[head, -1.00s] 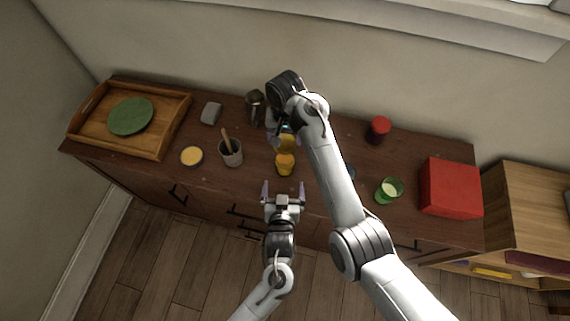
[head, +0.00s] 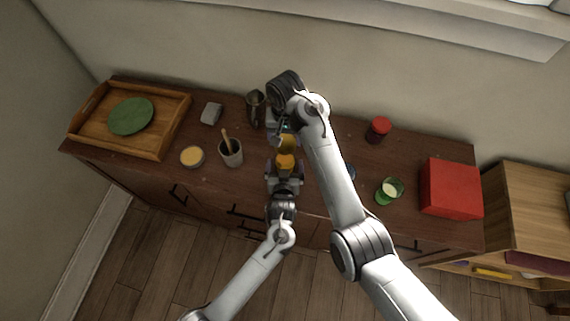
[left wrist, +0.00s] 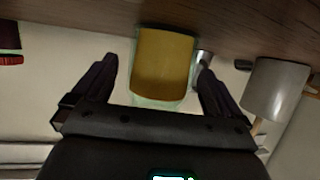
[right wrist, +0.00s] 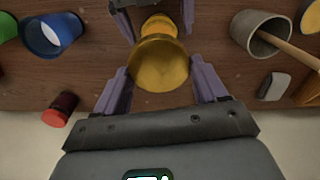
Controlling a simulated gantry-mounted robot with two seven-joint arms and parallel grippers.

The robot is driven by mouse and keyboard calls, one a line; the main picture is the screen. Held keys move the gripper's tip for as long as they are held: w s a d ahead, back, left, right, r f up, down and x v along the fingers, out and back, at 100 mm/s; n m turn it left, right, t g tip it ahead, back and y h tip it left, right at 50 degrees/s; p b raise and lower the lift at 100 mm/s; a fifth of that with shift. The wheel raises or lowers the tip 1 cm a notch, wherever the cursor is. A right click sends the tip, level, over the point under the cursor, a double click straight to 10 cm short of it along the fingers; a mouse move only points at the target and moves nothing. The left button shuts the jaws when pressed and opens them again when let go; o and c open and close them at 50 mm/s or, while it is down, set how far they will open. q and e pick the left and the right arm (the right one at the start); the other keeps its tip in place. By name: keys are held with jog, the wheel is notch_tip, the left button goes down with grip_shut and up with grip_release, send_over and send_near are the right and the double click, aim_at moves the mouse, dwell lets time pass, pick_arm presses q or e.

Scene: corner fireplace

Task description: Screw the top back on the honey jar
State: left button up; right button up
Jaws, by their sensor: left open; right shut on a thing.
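The honey jar (head: 285,162) is a small amber jar standing upright near the front middle of the dark wooden cabinet. It fills the middle of the left wrist view (left wrist: 163,65). My left gripper (head: 284,168) is open, with one finger on either side of the jar; contact is not clear. My right gripper (right wrist: 160,70) is shut on the gold round lid (right wrist: 158,66), just behind the jar in the head view. The lid also shows in the head view (head: 288,142), partly covered by my right arm. The gap between lid and jar is hard to judge.
A grey cup (head: 231,155) with a wooden utensil and a yellow-topped round tin (head: 192,156) stand left. A red-topped jar (head: 379,128), a green cup (head: 390,190) and a red box (head: 450,188) are right.

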pick_arm(q)
jog(key=c, duration=1.6)
jog(key=shift+o, duration=0.3)
jog(key=shift+f, duration=0.1)
pick_arm(e)
send_over(285, 157)
jog(key=shift+w+f, duration=0.1)
jog(key=shift+f, duration=2.45)
pick_arm(q)
jog(key=shift+s+a+f, duration=0.1)
pick_arm(e)
jog(key=shift+f, duration=0.85)
jog(key=shift+f, duration=0.6)
